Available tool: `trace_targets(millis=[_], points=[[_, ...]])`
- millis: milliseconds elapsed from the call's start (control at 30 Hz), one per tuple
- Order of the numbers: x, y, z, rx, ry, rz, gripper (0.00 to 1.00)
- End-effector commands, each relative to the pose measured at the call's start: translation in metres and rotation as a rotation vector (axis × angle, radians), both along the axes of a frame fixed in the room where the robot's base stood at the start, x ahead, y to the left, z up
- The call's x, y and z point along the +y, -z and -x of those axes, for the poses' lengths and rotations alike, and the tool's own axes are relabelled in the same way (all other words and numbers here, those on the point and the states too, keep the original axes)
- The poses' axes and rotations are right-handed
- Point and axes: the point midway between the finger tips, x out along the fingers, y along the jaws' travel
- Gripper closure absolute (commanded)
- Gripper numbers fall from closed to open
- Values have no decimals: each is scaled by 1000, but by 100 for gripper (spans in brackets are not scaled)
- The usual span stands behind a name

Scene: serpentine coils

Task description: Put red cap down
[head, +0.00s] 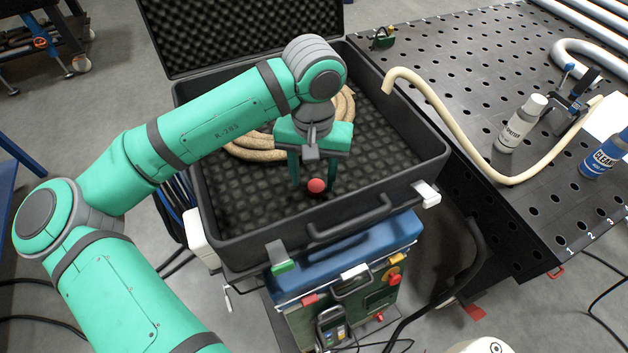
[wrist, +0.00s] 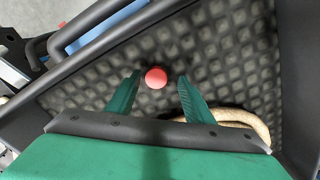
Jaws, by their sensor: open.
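The red cap (head: 316,186) lies on the dark foam floor of the open black case (head: 419,160), near the case's front wall. In the wrist view the red cap (wrist: 156,77) sits between and slightly beyond the tips of my two green fingers, with a gap on each side. My gripper (head: 314,183) points down inside the case, over the cap. It is open, and neither finger touches the cap in the wrist view (wrist: 157,75).
A beige coiled tube (head: 258,146) lies in the case behind my gripper. On the right, a perforated black table (head: 470,90) carries a bent tube (head: 452,118), a grey bottle (head: 520,122) and a blue cleaner bottle (head: 604,157). A blue-topped machine (head: 352,250) stands in front of the case.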

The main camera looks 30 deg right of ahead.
Motion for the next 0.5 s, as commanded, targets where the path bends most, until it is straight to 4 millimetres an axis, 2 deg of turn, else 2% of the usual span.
trace_targets(millis=[100, 300, 500], points=[[-1, -27, -1, -3, 1, 3, 53], [-1, -68, 0, -2, 0, 3, 53], [-1, -95, 0, -2, 1, 3, 53]])
